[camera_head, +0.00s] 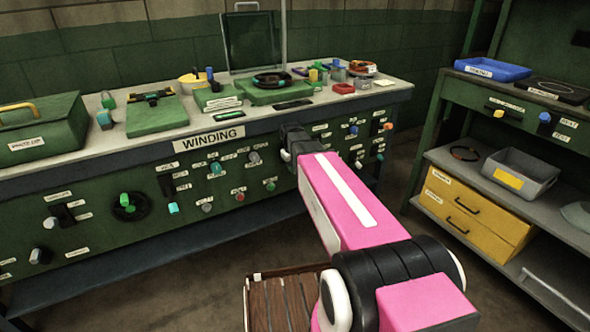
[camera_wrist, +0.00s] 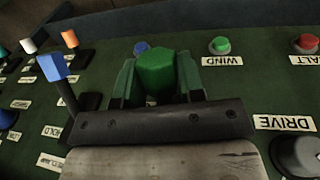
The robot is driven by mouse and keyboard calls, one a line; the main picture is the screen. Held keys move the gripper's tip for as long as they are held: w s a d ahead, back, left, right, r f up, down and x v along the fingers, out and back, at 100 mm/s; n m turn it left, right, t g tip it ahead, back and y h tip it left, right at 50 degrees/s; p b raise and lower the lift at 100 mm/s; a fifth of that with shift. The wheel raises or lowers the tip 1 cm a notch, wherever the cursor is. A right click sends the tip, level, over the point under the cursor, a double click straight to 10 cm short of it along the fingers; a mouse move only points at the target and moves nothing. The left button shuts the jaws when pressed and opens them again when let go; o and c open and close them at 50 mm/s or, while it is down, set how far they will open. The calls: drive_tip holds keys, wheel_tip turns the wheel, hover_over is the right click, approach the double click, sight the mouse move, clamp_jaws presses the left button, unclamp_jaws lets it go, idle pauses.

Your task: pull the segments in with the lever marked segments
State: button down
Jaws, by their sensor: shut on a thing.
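My gripper (camera_wrist: 157,88) is shut on a green faceted handle (camera_wrist: 155,70), with one finger on each side of it. The handle's base and any label of its own are hidden by my gripper. I cannot read a "segments" label in either view, so I cannot confirm that this is the lever so marked. In the head view my gripper (camera_head: 288,153) is at the front panel of the winding bench (camera_head: 215,150), below the right part of its top. My pink arm hides part of the panel there.
Close by in the wrist view are a blue-tipped lever (camera_wrist: 54,68) at left, a green WIND button (camera_wrist: 219,44), a red button (camera_wrist: 306,42) and a dark DRIVE knob (camera_wrist: 298,155) at right. A shelf unit (camera_head: 420,150) stands at right; open floor lies between.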

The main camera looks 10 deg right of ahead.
drive_tip(key=shift+r+g+h, duration=0.4)
drive_tip(key=shift+r+g, duration=0.5)
drive_tip(key=shift+g, duration=0.2)
drive_tip(key=shift+s, duration=0.1)
drive_tip(key=c, duration=0.7)
unclamp_jaws()
drive_tip(key=shift+c, duration=0.2)
drive_tip(key=shift+r, duration=0.1)
drive_tip(key=shift+r, duration=0.2)
drive_tip(key=v, duration=0.3)
drive_tip(key=shift+s+d+r, duration=0.1)
drive_tip(key=shift+d+r, duration=0.15)
drive_tip(key=shift+d, duration=0.05)
drive_tip(key=s+a+r, duration=0.6)
drive_tip(key=a+r, duration=0.1)
drive_tip(key=a, duration=0.3)
